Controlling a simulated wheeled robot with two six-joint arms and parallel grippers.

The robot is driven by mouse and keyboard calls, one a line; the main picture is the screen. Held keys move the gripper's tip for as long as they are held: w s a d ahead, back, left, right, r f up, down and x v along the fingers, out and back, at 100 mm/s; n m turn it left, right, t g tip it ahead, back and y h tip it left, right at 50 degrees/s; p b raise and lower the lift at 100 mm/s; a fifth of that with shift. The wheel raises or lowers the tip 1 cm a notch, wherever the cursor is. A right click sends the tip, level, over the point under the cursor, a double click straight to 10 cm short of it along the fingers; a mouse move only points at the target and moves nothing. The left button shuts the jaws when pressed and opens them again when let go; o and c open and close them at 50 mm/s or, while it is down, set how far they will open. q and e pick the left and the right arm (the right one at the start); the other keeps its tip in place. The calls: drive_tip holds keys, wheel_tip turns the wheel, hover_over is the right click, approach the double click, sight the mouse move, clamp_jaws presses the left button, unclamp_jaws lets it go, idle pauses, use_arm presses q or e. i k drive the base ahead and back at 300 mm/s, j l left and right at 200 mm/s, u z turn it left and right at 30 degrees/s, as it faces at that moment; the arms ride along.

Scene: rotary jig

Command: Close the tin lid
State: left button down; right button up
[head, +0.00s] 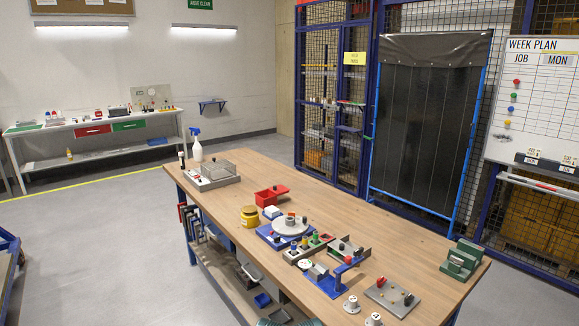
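A small red tin (265,199) stands on the wooden workbench (225,203), behind the yellow pot. Its open top shows a dark inside. A red flap, which looks like its lid (281,190), lies out to the right side, away from the opening, with a small dark knob on it. At this size I cannot make out the hinge. Neither of my grippers shows in the head view.
A yellow pot (250,216) and a blue-based turntable (290,228) stand in front of the tin. A grey box with a clear cover (213,174) is at the far left end. Several fixtures crowd the near right. Bare wood lies right of the tin.

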sight(280, 189)
drive_tip(key=i+j+z, duration=0.25)
drive_tip(key=i+j, duration=0.2)
drive_tip(key=j, duration=0.15)
drive_tip(key=i+j+z, duration=0.15)
drive_tip(key=j, duration=0.2)
drive_tip(key=i+j+z, duration=0.25)
drive_tip(key=i+j, duration=0.15)
drive_tip(key=j, duration=0.35)
drive_tip(key=i+j+z, duration=0.15)
drive_tip(key=j, duration=0.2)
drive_tip(key=i+j+z, duration=0.15)
drive_tip(key=j, duration=0.25)
